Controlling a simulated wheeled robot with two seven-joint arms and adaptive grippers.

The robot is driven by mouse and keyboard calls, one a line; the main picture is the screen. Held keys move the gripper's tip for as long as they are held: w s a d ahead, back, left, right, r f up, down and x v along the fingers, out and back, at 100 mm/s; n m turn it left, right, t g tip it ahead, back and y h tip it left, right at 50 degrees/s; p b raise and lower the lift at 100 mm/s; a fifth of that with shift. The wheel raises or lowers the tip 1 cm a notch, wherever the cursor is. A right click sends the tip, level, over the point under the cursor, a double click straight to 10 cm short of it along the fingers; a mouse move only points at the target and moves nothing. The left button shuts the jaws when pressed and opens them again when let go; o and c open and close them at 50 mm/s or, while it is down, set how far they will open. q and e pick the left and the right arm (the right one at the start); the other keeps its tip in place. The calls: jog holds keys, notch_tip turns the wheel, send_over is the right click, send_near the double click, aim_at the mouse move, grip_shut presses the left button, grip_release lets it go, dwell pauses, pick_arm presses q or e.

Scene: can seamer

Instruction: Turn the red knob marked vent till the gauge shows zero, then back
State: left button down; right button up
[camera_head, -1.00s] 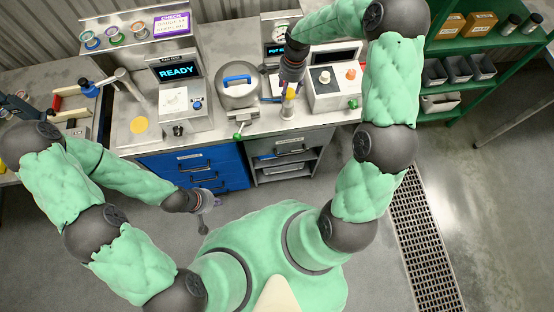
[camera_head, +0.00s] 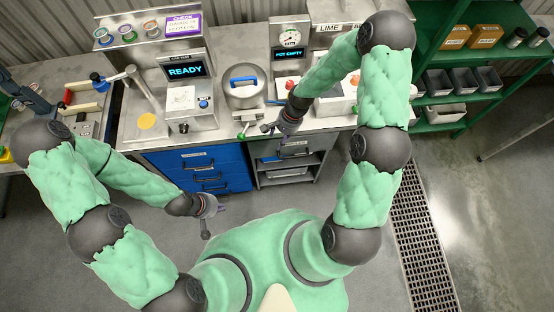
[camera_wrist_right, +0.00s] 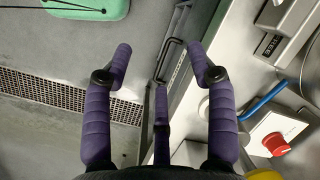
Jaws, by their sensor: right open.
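A red knob (camera_head: 290,84) shows below the round white gauge (camera_head: 290,37) and the POT EMPTY display (camera_head: 290,55). My right forearm passes close beside it. The gauge's needle is too small to read. In the right wrist view a red knob (camera_wrist_right: 276,143) sits on a white block at the lower right; no label is readable. My right gripper (camera_head: 272,130) is open and empty, in front of the counter's front edge, apart from the knob. Its spread fingers (camera_wrist_right: 160,60) show in the wrist view. My left gripper (camera_head: 210,213) hangs low over the floor, away from the bench; its fingers are too small to judge.
A metal pot (camera_head: 243,90) with a blue lid handle stands left of the gauge column. The READY unit (camera_head: 186,85) is further left. A white box (camera_head: 335,103) stands right, partly behind my right arm. Drawers (camera_head: 205,168) are below the counter.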

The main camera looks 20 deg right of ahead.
jog(key=s+a+f+n, duration=0.2)
jog(key=s+a+f, duration=0.1)
jog(key=s+f, duration=0.2)
jog(key=shift+s+a+y+b, duration=0.3)
jog(key=shift+s+a+b, duration=0.1)
jog(key=shift+b, duration=0.05)
jog(key=s+a+f+n+b, duration=0.2)
jog(key=s+f+b, duration=0.3)
jog(key=f+b, duration=0.4)
jog(key=s+a+f+n+b, duration=0.3)
jog(key=s+f+b, duration=0.2)
jog(key=f+b, duration=0.4)
notch_tip(320, 180, down, 2)
jog(key=shift+a+f+n, duration=0.1)
jog(key=shift+a+n, duration=0.25)
jog(key=shift+n, duration=0.05)
